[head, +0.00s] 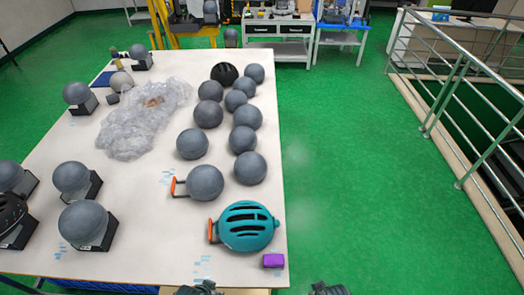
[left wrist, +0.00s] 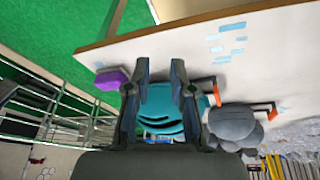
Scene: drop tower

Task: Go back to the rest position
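My left gripper (left wrist: 160,66) is open and empty in the left wrist view, its two fingers apart with the teal helmet seen beyond them. In the head view only the top of my left gripper (head: 197,289) shows at the bottom edge, by the table's near edge. A part of my right gripper (head: 329,289) shows at the bottom edge, over the floor right of the table; its fingers cannot be made out. The teal helmet (head: 247,226) sits at the table's near right corner, and also shows in the left wrist view (left wrist: 161,112).
The white table (head: 140,190) holds several grey balls (head: 205,182), some on black stands, and crumpled clear plastic (head: 140,120). A purple block (head: 273,260) lies at the near right corner. Green floor (head: 345,180) is free to the right, up to a metal railing (head: 459,90).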

